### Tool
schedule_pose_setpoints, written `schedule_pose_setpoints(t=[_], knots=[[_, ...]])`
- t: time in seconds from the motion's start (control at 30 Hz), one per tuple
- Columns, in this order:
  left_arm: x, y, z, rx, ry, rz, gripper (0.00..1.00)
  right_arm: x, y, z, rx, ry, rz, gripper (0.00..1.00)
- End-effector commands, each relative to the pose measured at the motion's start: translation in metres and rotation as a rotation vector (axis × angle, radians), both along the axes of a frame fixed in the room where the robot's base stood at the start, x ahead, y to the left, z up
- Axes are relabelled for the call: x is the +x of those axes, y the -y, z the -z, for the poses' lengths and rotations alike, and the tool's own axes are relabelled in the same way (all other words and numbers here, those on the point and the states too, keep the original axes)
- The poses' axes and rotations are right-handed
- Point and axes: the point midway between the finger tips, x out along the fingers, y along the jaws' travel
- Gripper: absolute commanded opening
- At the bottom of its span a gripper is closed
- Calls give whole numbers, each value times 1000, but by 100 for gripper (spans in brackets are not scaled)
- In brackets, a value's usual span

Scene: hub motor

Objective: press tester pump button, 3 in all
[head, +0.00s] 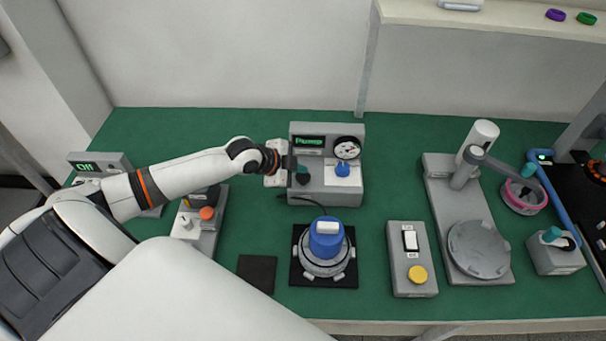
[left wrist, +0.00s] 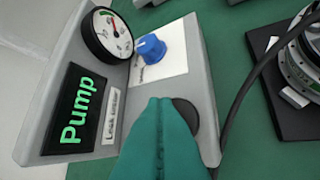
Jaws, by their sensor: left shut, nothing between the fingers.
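The grey leak tester (head: 328,187) stands at the back middle of the green table. Its display (head: 309,142) is lit green and reads "Pump" in the left wrist view (left wrist: 80,108). It has a round gauge (head: 347,148) and a blue knob (head: 342,170). My left gripper (head: 303,178) is shut and empty, with its teal fingertips at the left part of the tester's front. In the left wrist view, a dark round button (left wrist: 187,112) shows just behind the fingertips (left wrist: 162,105), partly hidden by them. I cannot tell whether they touch it.
A blue-topped hub motor (head: 326,240) sits on a black mat in front of the tester, and a black cable runs between them. A switch box with a yellow button (head: 418,274) and a grey stand (head: 480,250) are to the right. A small dark pad (head: 257,272) lies left.

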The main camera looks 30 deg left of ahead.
Motion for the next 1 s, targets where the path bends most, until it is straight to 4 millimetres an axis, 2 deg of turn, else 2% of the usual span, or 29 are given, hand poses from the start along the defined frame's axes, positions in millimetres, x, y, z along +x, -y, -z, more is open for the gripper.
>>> schedule_pose_setpoints(t=[0.17, 0.6, 1.0], knots=[[0, 0, -9, 0, 2, 1, 0, 0, 0, -8, 0, 0, 0, 88], [0, 0, -51, 0, 1, 1, 0, 0, -1, -47, 1, 1, 1, 88], [0, 0, -50, -1, 1, 0, 0, 0, -1, -46, 1, 1, 1, 88]])
